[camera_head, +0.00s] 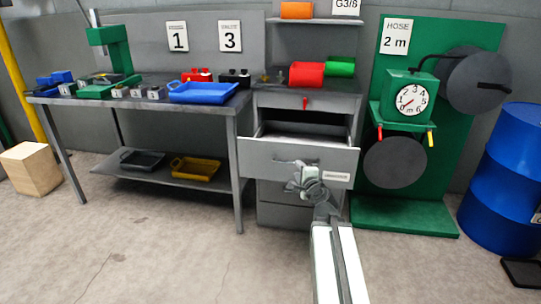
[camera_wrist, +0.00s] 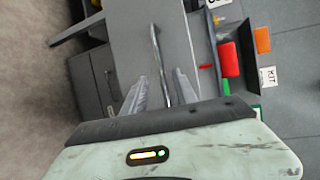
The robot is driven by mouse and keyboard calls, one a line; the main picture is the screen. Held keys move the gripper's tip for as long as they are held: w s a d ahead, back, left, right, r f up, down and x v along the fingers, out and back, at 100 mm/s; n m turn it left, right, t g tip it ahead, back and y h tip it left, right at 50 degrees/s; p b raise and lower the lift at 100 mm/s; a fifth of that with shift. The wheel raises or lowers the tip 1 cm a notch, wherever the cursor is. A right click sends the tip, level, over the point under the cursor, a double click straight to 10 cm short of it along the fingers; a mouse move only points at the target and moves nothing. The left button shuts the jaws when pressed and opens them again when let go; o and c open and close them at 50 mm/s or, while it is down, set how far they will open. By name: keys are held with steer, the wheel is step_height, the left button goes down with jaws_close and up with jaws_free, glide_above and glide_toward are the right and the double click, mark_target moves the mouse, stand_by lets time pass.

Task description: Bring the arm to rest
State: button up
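My gripper (camera_head: 298,181) is in front of a grey drawer (camera_head: 262,153) that stands pulled out of the cabinet. In the wrist view the two fingers of my gripper (camera_wrist: 160,82) are spread apart. The drawer's bar handle (camera_wrist: 155,48) shows between them, with a gap on each side. The drawer front (camera_wrist: 130,35) fills the middle of that view. I see nothing held. My arm reaches up from the bottom of the head view.
A workbench (camera_head: 238,105) with a blue tray (camera_head: 203,93) stands left of the cabinet. A green hose stand (camera_head: 400,215) and a blue barrel (camera_head: 505,175) are at right. A wooden block (camera_head: 30,168) is at far left. The floor in front is clear.

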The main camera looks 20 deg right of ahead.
steer(key=w+a+f+n+g+y, duration=0.1)
steer(key=a+f+n+y, duration=0.15)
steer(key=a, duration=0.55)
steer(key=w+a+f+n+g+y, duration=0.1)
steer(key=a+n+y, duration=0.15)
steer(key=a, duration=0.65)
steer(key=w+a+f+n+g+y, duration=0.1)
steer(key=a+n, duration=0.2)
steer(key=a, duration=0.5)
steer(key=s+a+f+n+g+y, duration=0.1)
steer(key=s+a+f+n+g, duration=0.3)
steer(key=s+a+f+n, duration=0.25)
steer(key=s+a+f+n+g+h, duration=0.1)
steer(key=s+f+n+g+h, duration=0.15)
steer(key=s+f+g, duration=0.35)
steer(key=s+d+n+g+h+p, duration=0.2)
steer(key=s+d+n+g, duration=0.15)
steer(key=s, duration=0.45)
step_height(320, 180, up, 23)
steer(key=p, duration=2.3)
steer(key=shift+d+t, duration=0.3)
steer(key=shift+t, duration=0.05)
